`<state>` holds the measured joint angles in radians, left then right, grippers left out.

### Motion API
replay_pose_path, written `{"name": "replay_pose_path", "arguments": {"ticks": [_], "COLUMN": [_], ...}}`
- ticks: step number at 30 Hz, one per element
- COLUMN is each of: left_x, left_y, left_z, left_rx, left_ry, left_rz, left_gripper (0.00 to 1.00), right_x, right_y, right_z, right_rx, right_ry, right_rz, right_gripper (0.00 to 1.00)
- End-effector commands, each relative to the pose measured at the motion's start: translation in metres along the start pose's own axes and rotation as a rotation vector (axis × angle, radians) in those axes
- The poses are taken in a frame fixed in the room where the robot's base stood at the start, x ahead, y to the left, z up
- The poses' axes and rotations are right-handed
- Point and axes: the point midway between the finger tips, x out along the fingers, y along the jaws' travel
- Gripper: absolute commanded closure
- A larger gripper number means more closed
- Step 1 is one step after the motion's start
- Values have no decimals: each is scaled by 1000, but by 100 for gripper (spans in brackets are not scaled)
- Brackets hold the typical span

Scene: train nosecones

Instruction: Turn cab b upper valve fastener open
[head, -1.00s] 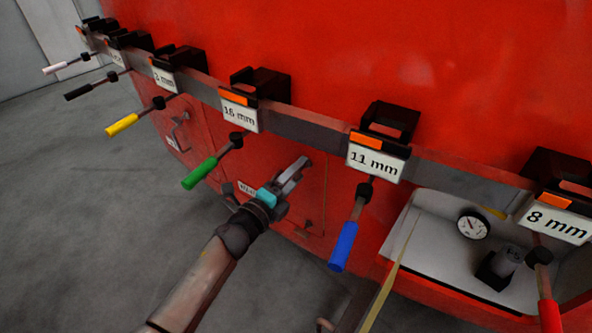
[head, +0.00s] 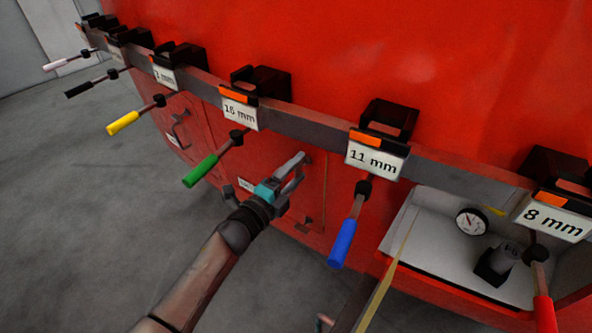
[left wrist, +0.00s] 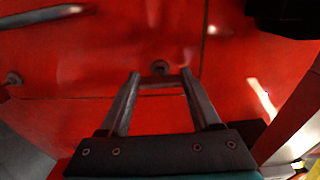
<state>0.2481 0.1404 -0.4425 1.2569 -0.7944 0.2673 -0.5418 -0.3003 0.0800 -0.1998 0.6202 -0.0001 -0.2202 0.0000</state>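My left gripper (head: 293,170) is held out against the red cab side, between the green and blue tools in the head view. In the left wrist view its two fingers (left wrist: 161,78) stand apart, with red panel showing between them. A small round dark fastener (left wrist: 160,67) on the panel lies just beyond and between the fingertips. A thin dark bar or shadow crosses between the tips; I cannot tell which. Whether the fingers touch the fastener is unclear. No valve label is readable.
A grey rail (head: 300,122) carries black holders with size labels and hanging tools. The green-handled tool (head: 200,170) and blue-handled tool (head: 343,243) flank my left arm. An open recess with a gauge (head: 471,222) is at right. Grey floor (head: 90,220) is clear at left.

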Motion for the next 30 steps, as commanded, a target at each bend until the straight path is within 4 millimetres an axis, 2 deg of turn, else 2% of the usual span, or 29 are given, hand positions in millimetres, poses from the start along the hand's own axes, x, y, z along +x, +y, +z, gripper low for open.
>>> {"name": "replay_pose_path", "arguments": {"ticks": [1, 6, 17, 23, 30], "left_x": [0, 0, -6, -35, -83], "left_y": [0, 0, 0, 1, 1], "left_z": [0, 0, 0, 0, 0], "left_rx": [0, 2, 3, 4, 3], "left_ry": [0, 0, -1, 0, 0], "left_rz": [0, 0, 1, 4, 4], "left_gripper": [29, 10, 10, 10, 10], "right_x": [0, 0, -1, -6, -10], "right_y": [0, 0, 0, 0, 0], "right_z": [0, 0, 0, -1, -1], "right_rx": [0, 0, 0, 0, 0], "right_ry": [0, 0, 0, 0, 0], "right_rz": [0, 0, 0, 0, 0], "right_gripper": [50, 50, 50, 50, 50]}}
